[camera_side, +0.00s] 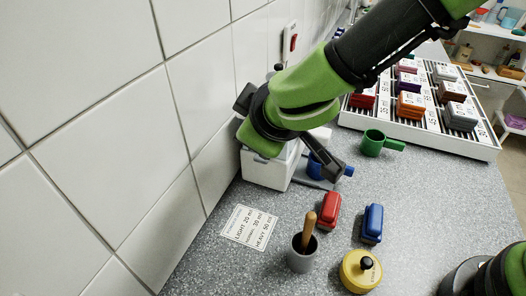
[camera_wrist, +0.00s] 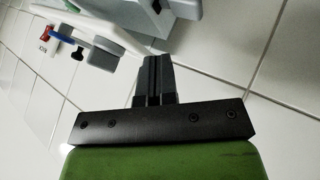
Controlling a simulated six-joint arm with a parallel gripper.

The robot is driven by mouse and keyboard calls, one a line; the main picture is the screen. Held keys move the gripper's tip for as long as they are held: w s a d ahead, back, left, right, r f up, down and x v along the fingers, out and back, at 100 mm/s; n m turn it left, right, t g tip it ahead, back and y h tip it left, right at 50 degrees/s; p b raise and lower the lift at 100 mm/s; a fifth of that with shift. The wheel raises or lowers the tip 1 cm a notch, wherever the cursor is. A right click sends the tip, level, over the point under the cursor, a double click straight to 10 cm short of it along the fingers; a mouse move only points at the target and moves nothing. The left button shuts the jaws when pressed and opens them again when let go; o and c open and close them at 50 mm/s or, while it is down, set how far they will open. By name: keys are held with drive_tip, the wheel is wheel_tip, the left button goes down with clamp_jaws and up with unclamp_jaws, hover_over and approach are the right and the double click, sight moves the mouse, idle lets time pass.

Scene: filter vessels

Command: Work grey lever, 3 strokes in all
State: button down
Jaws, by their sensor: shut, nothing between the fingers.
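A white box-shaped vessel (camera_side: 268,172) stands against the tiled wall, largely covered by my wrist. I cannot pick out the grey lever for certain; my wrist hides much of that area in the side view. A blue cup (camera_side: 316,169) sits at the vessel's right foot, partly behind a dark part of my arm.
A printed card (camera_side: 249,227) lies at left. A white rack (camera_side: 484,151) of blocks is behind.

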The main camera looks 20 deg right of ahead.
drive_tip(key=shift+r, duration=1.45)
idle(1.4)
wheel_tip(320, 180, up, 4)
drive_tip(key=shift+f, duration=0.1)
drive_tip(key=shift+f, duration=0.1)
drive_tip(key=shift+f, duration=4.35)
drive_tip(key=shift+f, duration=0.4)
